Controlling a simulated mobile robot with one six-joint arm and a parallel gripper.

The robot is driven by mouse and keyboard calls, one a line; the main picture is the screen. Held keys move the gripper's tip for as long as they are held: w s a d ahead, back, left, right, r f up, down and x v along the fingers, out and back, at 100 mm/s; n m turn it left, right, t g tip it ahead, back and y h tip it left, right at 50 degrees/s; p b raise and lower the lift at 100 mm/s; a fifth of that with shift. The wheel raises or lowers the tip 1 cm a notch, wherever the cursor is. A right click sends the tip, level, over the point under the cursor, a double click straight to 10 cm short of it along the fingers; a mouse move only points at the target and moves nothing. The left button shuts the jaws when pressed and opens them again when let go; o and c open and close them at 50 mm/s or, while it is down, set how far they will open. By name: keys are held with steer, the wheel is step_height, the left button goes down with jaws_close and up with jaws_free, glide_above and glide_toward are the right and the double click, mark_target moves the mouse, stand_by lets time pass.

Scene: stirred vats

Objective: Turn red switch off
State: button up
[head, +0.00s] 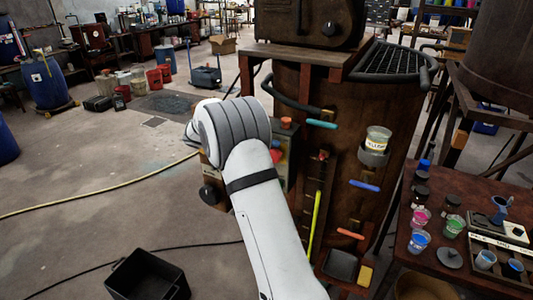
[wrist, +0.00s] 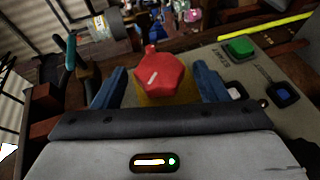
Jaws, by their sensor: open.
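The red switch (wrist: 162,75) is a faceted red knob on a yellow base (wrist: 160,98) in the wrist view. A small red pointer sticks out at its far edge. My gripper (wrist: 160,80) is open, with one blue finger on each side of the knob. Whether either finger touches the knob I cannot tell. The lower part of the yellow base is hidden by the gripper body. In the head view my white arm covers much of the control box (head: 284,170), and the gripper is hidden behind it.
The panel also bears a green button (wrist: 238,48) and a blue button (wrist: 284,93), both right of the fingers. A side table (head: 405,262) with paint cups stands right. A black crate (head: 150,275) lies on the floor.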

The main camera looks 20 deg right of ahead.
steer(key=shift+a, duration=0.1)
steer(key=b+v, duration=0.1)
steer(key=v, duration=0.6)
steer(key=shift+w+a+b, duration=0.2)
steer(key=shift+a+b, duration=0.1)
steer(key=shift+b, duration=0.1)
steer(key=shift+s+r, duration=0.1)
steer(key=shift+r, duration=0.05)
